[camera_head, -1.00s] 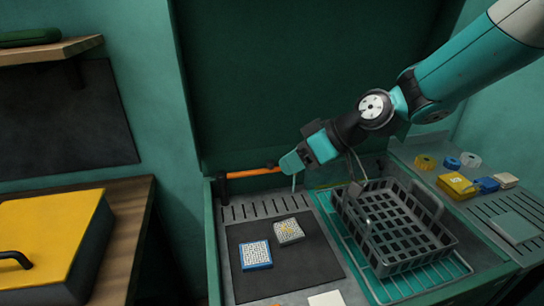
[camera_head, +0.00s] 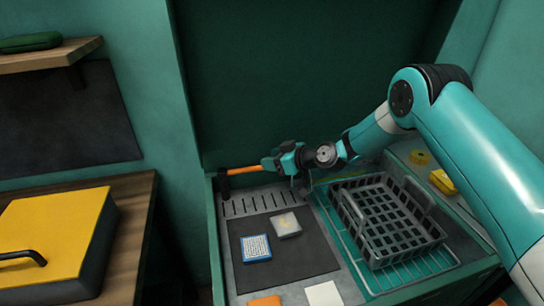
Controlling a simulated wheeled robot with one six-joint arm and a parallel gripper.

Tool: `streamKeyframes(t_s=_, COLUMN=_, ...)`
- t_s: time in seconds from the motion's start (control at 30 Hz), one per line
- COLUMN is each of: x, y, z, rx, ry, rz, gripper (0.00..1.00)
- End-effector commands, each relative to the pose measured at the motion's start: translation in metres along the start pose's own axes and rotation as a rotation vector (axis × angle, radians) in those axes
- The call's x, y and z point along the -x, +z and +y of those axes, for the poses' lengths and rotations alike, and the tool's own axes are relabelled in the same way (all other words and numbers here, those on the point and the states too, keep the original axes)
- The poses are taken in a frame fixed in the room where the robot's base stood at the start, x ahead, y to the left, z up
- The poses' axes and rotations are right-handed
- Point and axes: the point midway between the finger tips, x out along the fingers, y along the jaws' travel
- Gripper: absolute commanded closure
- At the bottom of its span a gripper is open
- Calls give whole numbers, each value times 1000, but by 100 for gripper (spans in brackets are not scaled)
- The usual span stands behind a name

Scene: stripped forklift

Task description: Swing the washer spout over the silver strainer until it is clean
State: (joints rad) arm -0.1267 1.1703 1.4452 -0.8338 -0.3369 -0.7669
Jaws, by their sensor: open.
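The washer spout appears to be the orange bar (camera_head: 246,169) with a dark end piece at its left, low along the back of the station. The silver strainer (camera_head: 286,225) is a small square mesh piece with a pale yellowish smear, lying flat on the dark mat (camera_head: 300,259). The spout lies behind the strainer and to its left, not over it. My gripper (camera_head: 268,163) is open at the right end of the orange bar. Its fingers overlap the bar's end in the picture; I cannot tell whether they touch it.
A blue-rimmed strainer (camera_head: 256,248) lies on the mat beside the silver one. An orange block (camera_head: 265,301) and white square (camera_head: 324,294) are at the front. My arm crosses the right side.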

Motion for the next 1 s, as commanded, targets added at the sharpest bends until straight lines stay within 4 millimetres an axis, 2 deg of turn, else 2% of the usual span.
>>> streamKeyframes(t_s=0.33, x=-6, y=0, z=-1, rx=-1, ry=-1, rz=0, gripper=53)
streamKeyframes(t_s=0.53, x=-6, y=0, z=0, rx=0, ry=1, rz=0, gripper=99)
streamKeyframes(t_s=1.0, x=-1, y=3, z=12, rx=-16, ry=51, rz=-2, gripper=100)
